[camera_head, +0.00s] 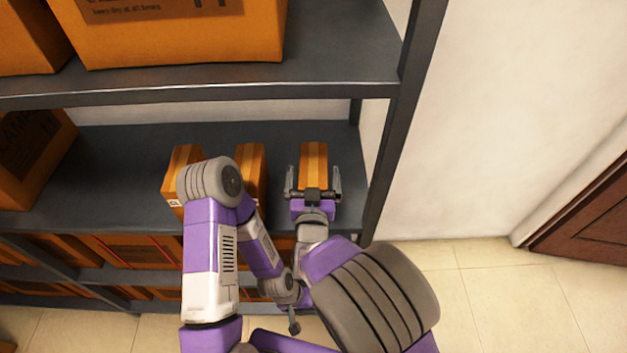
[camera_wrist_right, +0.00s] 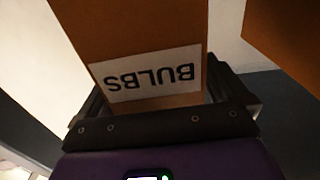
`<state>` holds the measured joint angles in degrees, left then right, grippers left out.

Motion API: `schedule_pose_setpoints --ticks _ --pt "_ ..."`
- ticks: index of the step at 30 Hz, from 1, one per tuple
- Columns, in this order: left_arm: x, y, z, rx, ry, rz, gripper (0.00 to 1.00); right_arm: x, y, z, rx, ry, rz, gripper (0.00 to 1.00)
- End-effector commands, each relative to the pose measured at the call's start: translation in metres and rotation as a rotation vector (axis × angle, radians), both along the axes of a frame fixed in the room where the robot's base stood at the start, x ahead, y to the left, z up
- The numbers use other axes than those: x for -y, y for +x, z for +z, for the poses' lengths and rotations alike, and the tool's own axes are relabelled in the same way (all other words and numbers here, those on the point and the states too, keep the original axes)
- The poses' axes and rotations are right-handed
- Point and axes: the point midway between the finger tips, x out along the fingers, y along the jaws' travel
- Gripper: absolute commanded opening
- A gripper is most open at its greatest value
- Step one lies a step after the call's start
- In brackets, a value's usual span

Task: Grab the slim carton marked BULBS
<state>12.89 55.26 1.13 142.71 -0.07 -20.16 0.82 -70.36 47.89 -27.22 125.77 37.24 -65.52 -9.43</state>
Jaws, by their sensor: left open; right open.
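The slim orange carton marked BULBS (camera_head: 313,158) stands upright at the right end of the middle shelf. In the right wrist view its white BULBS label (camera_wrist_right: 148,74) shows upside down on the near face of the carton (camera_wrist_right: 130,30). My right gripper (camera_head: 314,178) is open, with one finger on each side of this carton; I cannot tell whether they touch it. It also shows in the right wrist view (camera_wrist_right: 160,110). My left gripper (camera_head: 292,312) is open and empty, low in front of the shelves, partly hidden by my arms.
Two similar slim cartons stand to the left on the same shelf (camera_head: 120,170), one (camera_head: 250,160) nearer and one (camera_head: 182,160) farther, partly behind my left arm. A rack post (camera_head: 400,110) rises close on the right. The upper shelf (camera_head: 335,50) overhangs with large boxes.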

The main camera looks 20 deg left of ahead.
Motion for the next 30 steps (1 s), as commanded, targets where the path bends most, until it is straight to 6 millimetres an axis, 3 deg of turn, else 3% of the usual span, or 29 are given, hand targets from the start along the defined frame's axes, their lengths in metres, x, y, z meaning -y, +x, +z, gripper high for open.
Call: schedule_pose_setpoints --ticks 3,11,30 --pt "0.0 0.0001 0.0008 0.0 0.0 0.0 0.43 -0.002 0.0097 -0.0002 0.0 0.0 -0.001 1.0" --pt "0.0001 0.0 0.0007 0.0 0.0 0.0 0.43 -0.0024 0.0107 -0.0003 -0.001 0.0 0.0 0.97" --pt "0.0 0.0 0.0006 0.0 0.0 0.0 0.43 -0.0026 0.0107 0.0014 0.003 0.003 0.0 0.01"
